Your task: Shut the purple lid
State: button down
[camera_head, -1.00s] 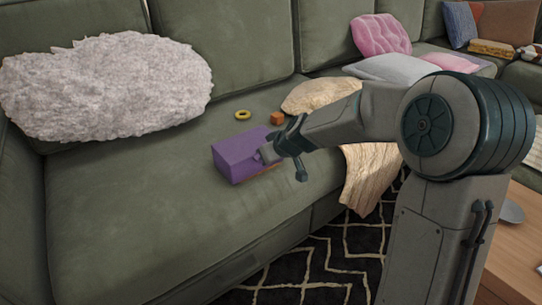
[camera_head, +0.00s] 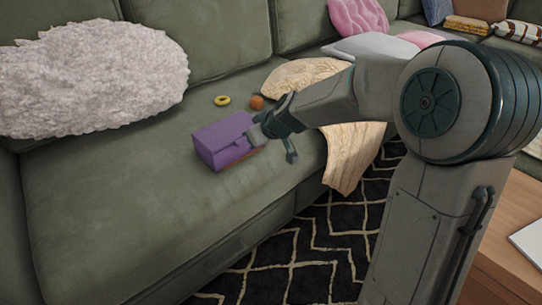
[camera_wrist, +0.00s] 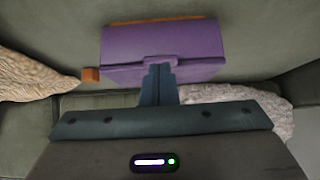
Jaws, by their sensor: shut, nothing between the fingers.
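The purple box with its purple lid (camera_head: 222,131) sits on the green sofa seat, left of my gripper (camera_head: 255,136). The lid looks down over the box, with a seam and a small latch tab visible; I cannot tell if it is fully closed. In the wrist view the purple box (camera_wrist: 190,42) fills the upper middle, and my gripper (camera_wrist: 158,72) is shut and empty, its tips at the latch tab. I cannot tell whether they touch. An orange-brown strip (camera_wrist: 165,20) shows along one edge of the box.
A yellow ring (camera_head: 222,100) and a small orange object (camera_head: 257,102) lie behind the box. A white fluffy cushion (camera_head: 90,78) is at left, a beige knit throw (camera_head: 352,150) at right. The seat left of the box is clear.

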jog(key=s+d+f+b, duration=0.1)
jog(key=s+d+f, duration=0.1)
jog(key=s+d, duration=0.2)
jog(key=shift+s+f, duration=0.3)
jog(key=shift+s, duration=0.3)
jog(key=s+d+r+m+g+h+p, duration=0.1)
jog(key=s+r+p, duration=0.6)
jog(key=r+p, duration=0.7)
jog(key=s+d+r+m+g+h+p, duration=0.1)
jog(key=s+d+r+m+p, duration=0.3)
jog(key=r+p, duration=1)
jog(key=s+d+r+m+g+h+p, duration=0.2)
jog(key=s+d+r+p, duration=0.4)
jog(key=s+r+p, duration=0.6)
notch_tip(320, 180, up, 5)
jog(key=shift+d+r+m+h+p, duration=0.1)
jog(key=shift+d+m+h+p, duration=0.15)
jog(key=shift+m+h+p, duration=0.55)
